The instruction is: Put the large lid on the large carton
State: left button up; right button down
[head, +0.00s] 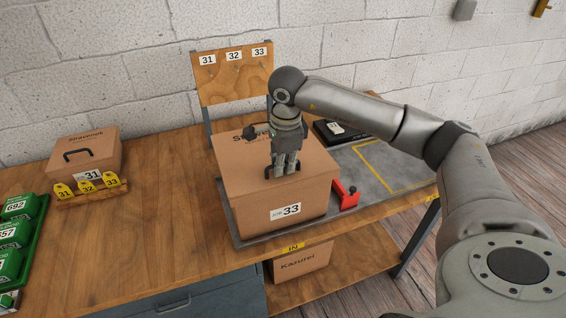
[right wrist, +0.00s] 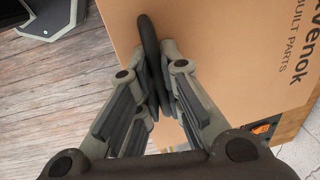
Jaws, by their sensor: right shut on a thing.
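The large carton (head: 252,228) is brown cardboard with a white 33 label on its front, standing on a grey mat on the bench. In the right wrist view the black handle (right wrist: 150,50) runs between the fingers, with the printed lid (right wrist: 235,50) behind. My left gripper is not in view.
A smaller carton (head: 88,158) labelled 31 stands at the left behind yellow tags (head: 88,188). Green boxes (head: 14,235) stand at the left edge. A red bracket (head: 347,196) is close to the large carton's right side. A wooden tag board (head: 232,75) rises behind it.

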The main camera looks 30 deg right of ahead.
jog(key=c, duration=1.6)
grip_release()
jog(key=shift+o, duration=0.2)
jog(key=shift+r, duration=0.1)
notch_tip(320, 180, up, 12)
jog(key=s+b, duration=0.1)
jog(key=b, duration=0.2)
jog(key=shift+s+a, duration=0.15)
jog(key=shift+s, duration=0.05)
